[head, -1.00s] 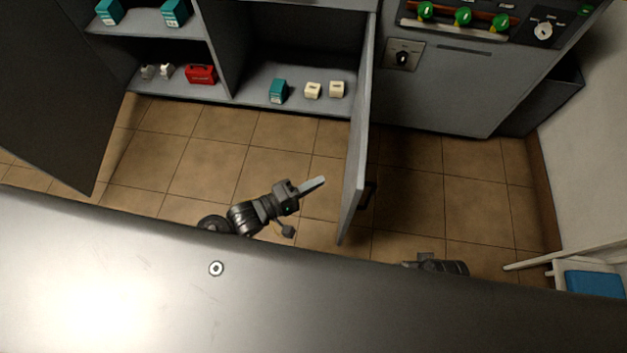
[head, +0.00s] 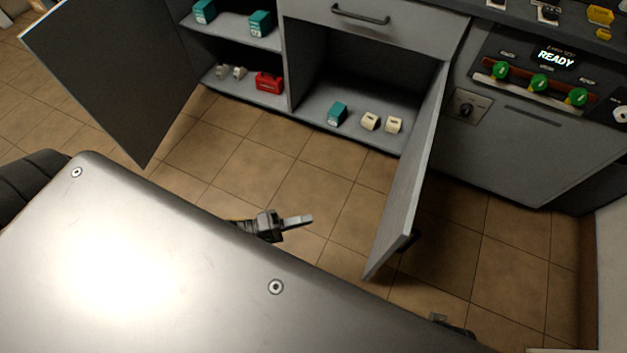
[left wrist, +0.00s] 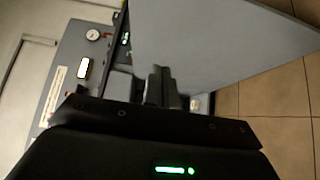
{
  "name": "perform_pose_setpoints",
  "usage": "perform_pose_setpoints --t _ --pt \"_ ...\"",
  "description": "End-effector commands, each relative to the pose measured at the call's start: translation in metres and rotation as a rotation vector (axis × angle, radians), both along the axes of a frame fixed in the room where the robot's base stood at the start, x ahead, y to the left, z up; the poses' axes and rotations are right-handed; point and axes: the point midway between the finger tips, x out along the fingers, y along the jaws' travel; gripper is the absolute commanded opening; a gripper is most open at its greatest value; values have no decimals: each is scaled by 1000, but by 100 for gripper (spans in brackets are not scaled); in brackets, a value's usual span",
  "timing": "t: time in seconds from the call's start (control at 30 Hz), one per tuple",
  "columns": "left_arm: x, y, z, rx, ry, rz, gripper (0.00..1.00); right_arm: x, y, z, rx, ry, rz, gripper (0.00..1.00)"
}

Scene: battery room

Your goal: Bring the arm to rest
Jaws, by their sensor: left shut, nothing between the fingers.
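My left gripper (head: 297,221) is shut and empty, held above the tiled floor just past the edge of my metal top. Most of its arm is hidden behind that top. In the left wrist view the shut fingers (left wrist: 158,86) point toward a grey door panel (left wrist: 200,45); I cannot tell the gap between them. A small part of my right arm (head: 452,326) shows at the lower right of the head view, and its fingers cannot be made out.
An open cabinet door (head: 412,170) stands right of my left gripper, and another open door (head: 110,75) is at the left. The cabinet holds a red case (head: 269,82), teal boxes (head: 337,113) and cream blocks (head: 370,121). The tiled floor (head: 290,180) between the doors is clear.

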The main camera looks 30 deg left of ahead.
Motion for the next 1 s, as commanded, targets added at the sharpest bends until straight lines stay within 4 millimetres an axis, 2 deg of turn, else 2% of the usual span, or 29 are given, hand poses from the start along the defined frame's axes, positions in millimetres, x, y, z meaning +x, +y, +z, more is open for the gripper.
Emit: perform_pose_setpoints --t 0.37,0.47,0.57,0.77,0.8,0.9,1.0 --pt "-1 1 0 4 -5 0 0 2 0 1 0 -5 -1 78" --pt "-1 1 -3 58 -43 2 0 2 0 1 0 -6 -1 78" --pt "4 7 -24 263 -103 17 0 2 0 1 0 -5 -1 78" --pt "20 51 -96 1002 -197 -8 0 1 0 1 0 -3 0 78" --pt "19 61 -108 1133 -190 -38 0 1 0 0 0 -3 0 78" --pt "10 81 -131 1383 -144 -139 0 1 0 0 0 -3 0 78" --pt "-4 95 -146 1537 -81 -248 0 1 0 0 0 -3 0 78"
